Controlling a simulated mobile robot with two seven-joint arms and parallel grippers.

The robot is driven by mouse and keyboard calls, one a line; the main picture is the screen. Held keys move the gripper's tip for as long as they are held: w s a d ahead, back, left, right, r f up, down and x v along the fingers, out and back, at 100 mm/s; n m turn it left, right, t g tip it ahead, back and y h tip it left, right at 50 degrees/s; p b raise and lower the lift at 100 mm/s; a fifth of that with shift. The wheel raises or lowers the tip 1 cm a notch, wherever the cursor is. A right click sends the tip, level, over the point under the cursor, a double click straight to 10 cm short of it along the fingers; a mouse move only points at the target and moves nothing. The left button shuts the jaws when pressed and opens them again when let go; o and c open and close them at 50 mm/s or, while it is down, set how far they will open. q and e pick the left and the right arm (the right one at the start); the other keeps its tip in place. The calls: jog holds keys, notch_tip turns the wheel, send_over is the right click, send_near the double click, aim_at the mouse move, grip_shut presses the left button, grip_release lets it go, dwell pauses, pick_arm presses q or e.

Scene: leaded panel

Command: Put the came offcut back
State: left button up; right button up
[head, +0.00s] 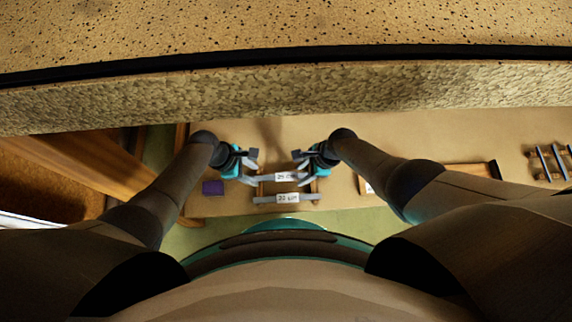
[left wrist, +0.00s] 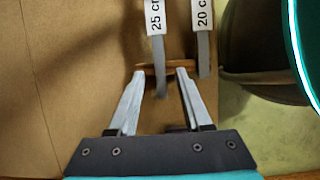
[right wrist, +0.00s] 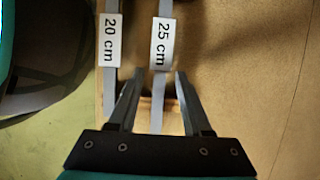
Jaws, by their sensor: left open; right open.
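Two grey came strips lie parallel on a small wooden rack (head: 261,188) near the table's front edge. The strip labelled 25 cm (head: 262,178) is the farther one; the strip labelled 20 cm (head: 262,199) is nearer my body. My left gripper (left wrist: 160,73) is open, with the left end of the 25 cm strip (left wrist: 160,82) showing between its fingers. My right gripper (right wrist: 160,74) is open, with the right end of the 25 cm strip (right wrist: 157,112) showing between its fingers. I cannot tell whether the fingers touch it.
A purple block (head: 213,188) lies on the table left of the rack. A wooden tray (head: 484,169) and a rack with dark bars (head: 545,163) are at the right. A thick speckled ledge (head: 300,90) crosses the upper head view. Bare brown tabletop (head: 400,138) lies beyond the grippers.

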jog(key=shift+w+d+r, duration=0.15)
jog(key=shift+d+r, duration=0.2)
jog(key=shift+r, duration=0.15)
jog(key=shift+d+r, duration=0.2)
jog(key=shift+r, duration=0.5)
pick_arm(q)
jog(key=v, duration=0.9)
pick_arm(e)
jog(key=v, duration=0.9)
jog(key=shift+r, duration=0.2)
pick_arm(q)
jog(key=shift+r, duration=0.1)
